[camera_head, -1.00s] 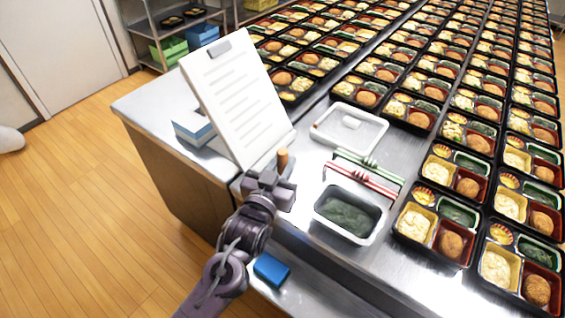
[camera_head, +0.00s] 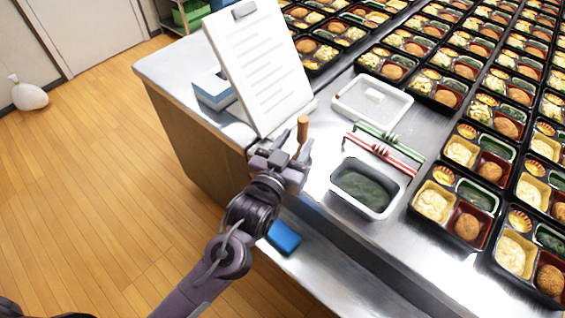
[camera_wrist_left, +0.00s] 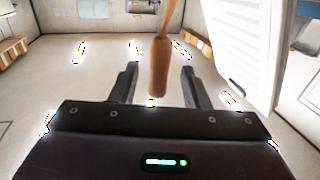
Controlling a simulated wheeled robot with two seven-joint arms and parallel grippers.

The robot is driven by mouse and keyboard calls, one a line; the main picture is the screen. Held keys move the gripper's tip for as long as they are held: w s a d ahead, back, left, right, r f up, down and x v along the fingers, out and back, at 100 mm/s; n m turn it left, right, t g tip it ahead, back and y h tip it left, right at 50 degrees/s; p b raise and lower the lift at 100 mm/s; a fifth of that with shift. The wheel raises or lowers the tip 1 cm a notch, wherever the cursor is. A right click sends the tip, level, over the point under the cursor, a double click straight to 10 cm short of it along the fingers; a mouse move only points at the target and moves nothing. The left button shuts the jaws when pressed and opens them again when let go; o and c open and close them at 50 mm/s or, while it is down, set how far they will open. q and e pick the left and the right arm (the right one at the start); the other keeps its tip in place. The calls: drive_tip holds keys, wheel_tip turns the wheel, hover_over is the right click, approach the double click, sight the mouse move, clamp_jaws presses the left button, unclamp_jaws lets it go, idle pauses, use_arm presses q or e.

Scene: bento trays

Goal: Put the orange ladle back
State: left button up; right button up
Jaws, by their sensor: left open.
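The orange ladle shows mainly as its upright orange-brown handle (camera_head: 302,131), rising at my left gripper (camera_head: 282,158) in the head view. In the left wrist view the handle (camera_wrist_left: 160,66) stands between the two dark fingers of the left gripper (camera_wrist_left: 158,84), with a visible gap on both sides. The gripper is open. The ladle's bowl is hidden or cannot be made out. My right gripper is not in view.
A white clipboard sheet (camera_head: 258,70) stands close behind the gripper, with a blue-white box (camera_head: 212,90) beside it. To the right are a container of dark green food (camera_head: 362,188), red tongs (camera_head: 380,154), green tongs (camera_head: 384,136), a white tray (camera_head: 372,102) and many bento trays (camera_head: 448,212). A blue block (camera_head: 283,238) lies lower.

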use_arm(q)
drive_tip(key=b+v, duration=0.1)
drive_tip(key=v, duration=0.7)
drive_tip(key=shift+a, duration=0.1)
drive_tip(key=s+a+f+n+g+y, duration=0.1)
drive_tip(key=s+a+f+g+y, duration=0.2)
drive_tip(key=s+a+f+g, duration=0.35)
drive_tip(key=s+a+f+n+g+y, duration=0.1)
drive_tip(key=s+a+f+g+y, duration=0.2)
drive_tip(key=s+a+f+g, duration=0.35)
wheel_tip(320, 180, down, 30)
drive_tip(key=a+g, duration=0.2)
drive_tip(key=s+a+f, duration=0.3)
drive_tip(key=s+f, duration=1.3)
drive_tip(key=s, duration=0.4)
drive_tip(key=shift+a+f+g, duration=0.25)
drive_tip(key=shift+f+g, duration=0.15)
